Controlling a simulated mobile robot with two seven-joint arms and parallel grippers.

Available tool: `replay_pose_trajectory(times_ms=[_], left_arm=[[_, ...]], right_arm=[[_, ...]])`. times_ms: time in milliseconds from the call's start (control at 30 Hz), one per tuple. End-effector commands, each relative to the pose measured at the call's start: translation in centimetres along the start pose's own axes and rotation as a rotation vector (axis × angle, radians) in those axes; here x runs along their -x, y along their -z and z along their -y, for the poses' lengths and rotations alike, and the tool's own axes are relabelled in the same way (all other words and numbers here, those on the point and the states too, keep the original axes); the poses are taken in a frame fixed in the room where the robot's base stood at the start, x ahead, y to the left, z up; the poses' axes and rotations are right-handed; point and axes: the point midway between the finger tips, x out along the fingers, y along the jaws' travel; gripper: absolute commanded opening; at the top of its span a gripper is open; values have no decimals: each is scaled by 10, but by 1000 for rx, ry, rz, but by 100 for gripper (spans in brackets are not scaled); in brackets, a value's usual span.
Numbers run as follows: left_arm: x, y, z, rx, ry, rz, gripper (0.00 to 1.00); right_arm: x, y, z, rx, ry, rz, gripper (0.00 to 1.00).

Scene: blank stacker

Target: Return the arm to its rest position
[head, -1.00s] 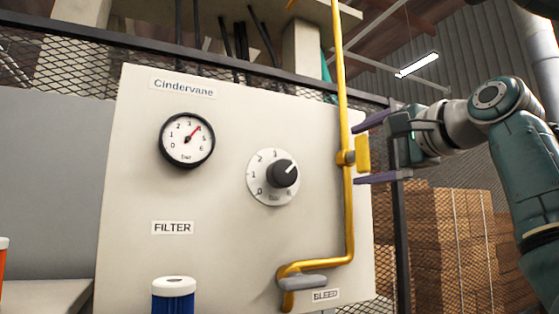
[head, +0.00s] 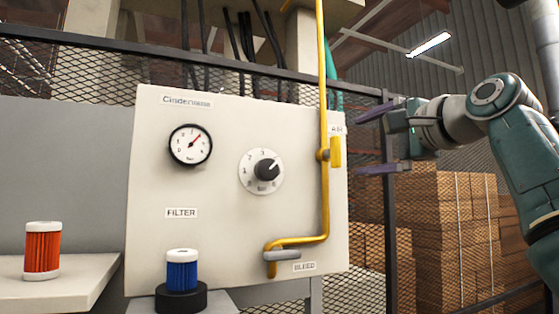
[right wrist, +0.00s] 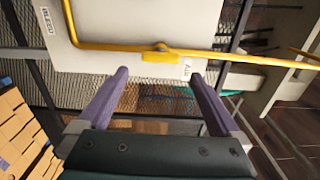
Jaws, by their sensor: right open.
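My right gripper (head: 372,140) is open and empty, to the right of the panel's right edge. Its purple fingers also show in the right wrist view (right wrist: 160,95), apart from the yellow pipe (right wrist: 110,46). The yellow valve handle (head: 336,152) by the AIR label stands upright along the pipe, a gap away from the fingertips. The white panel (head: 225,215) carries a pressure gauge (head: 190,145) with a red needle near 4 to 5, and a dark knob (head: 267,170). The grey bleed handle (head: 283,256) lies crosswise at the pipe's lower end. My left gripper is not in view.
A blue filter (head: 182,272) stands on a black base below the panel. An orange filter (head: 42,252) stands on a shelf (head: 75,282) at left. A mesh fence post (head: 389,240) stands right behind the gripper. Stacked boxes (head: 455,235) fill the right background.

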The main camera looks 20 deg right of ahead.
Motion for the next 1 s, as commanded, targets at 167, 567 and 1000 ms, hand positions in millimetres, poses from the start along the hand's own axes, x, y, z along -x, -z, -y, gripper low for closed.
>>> replay_pose_trajectory(times_ms=[167,567,1000], left_arm=[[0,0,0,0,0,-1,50],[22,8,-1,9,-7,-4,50],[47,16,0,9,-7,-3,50]], right_arm=[[0,0,0,1,-1,0,100],[58,-53,-192,622,-477,134,100],[300,-140,-355,1351,-933,847,100]])
